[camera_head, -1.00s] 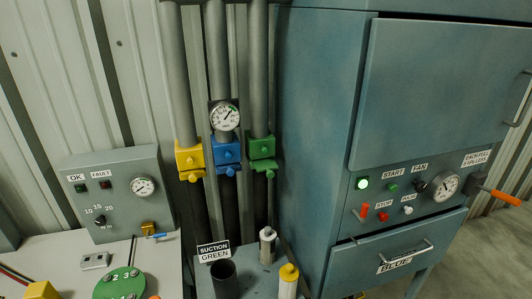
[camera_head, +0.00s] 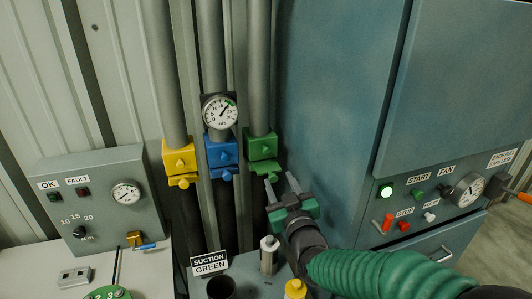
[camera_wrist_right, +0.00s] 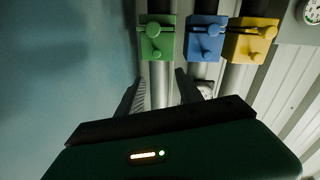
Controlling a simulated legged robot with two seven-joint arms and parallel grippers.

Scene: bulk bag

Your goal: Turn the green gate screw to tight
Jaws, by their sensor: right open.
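The green gate (camera_head: 262,145) is a block on the rightmost of three vertical pipes, with a green screw (camera_head: 262,144) on its front and a green tab below. It also shows in the right wrist view (camera_wrist_right: 157,42), with its round screw knob (camera_wrist_right: 153,29). My right gripper (camera_head: 282,186) is open and empty, just below and in front of the green gate. In the wrist view its two fingers (camera_wrist_right: 160,92) point toward the gate, apart from it. My left gripper is not in view.
A blue gate (camera_head: 221,151) and a yellow gate (camera_head: 180,157) sit close to the left. A round gauge (camera_head: 220,112) is above the blue one. The blue cabinet (camera_head: 330,90) stands close on the right.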

